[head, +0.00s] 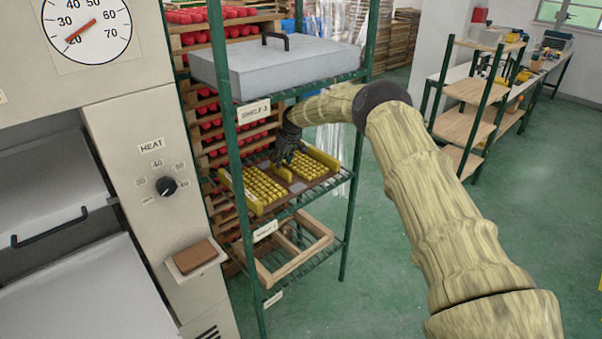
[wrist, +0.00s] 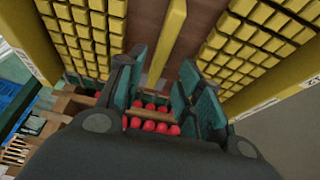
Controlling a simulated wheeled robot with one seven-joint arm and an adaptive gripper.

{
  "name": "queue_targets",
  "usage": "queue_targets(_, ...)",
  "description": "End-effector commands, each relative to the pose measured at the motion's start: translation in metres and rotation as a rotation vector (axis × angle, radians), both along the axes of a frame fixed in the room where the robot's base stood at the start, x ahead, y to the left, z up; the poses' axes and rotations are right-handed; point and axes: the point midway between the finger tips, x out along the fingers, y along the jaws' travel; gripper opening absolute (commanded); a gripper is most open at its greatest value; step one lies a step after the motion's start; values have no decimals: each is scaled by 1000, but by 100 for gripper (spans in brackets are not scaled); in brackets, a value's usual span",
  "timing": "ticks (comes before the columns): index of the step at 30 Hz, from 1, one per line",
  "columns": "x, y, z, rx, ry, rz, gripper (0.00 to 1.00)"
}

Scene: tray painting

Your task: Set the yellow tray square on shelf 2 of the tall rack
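The yellow tray (head: 322,157) is at the middle level of the tall rack (head: 356,150), between the shelf marked 3 above and a lower shelf. It has yellow side walls, a brown floor and rows of small yellow blocks on both sides of a yellow middle bar (wrist: 168,45). It looks level and roughly in line with the shelf; I cannot tell if it is exactly square. My gripper (head: 284,160) is over the tray's far side, near the middle bar. In the wrist view my gripper (wrist: 160,85) has its fingers apart, with nothing between them.
A grey lidded box (head: 280,65) with a black handle sits on the shelf above, close over my arm. A wooden frame (head: 290,250) lies on the shelf below. Racks of red items (head: 205,110) stand behind. A control panel (head: 150,180) is at left. Green floor is clear at right.

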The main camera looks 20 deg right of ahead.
Motion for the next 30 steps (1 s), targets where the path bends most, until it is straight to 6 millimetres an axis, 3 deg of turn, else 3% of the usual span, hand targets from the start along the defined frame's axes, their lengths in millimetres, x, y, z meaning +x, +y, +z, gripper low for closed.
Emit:
queue_targets(21, -83, -31, -1, 0, 0, 0, 36)
queue_targets(30, -108, -40, 0, -1, -1, 0, 36)
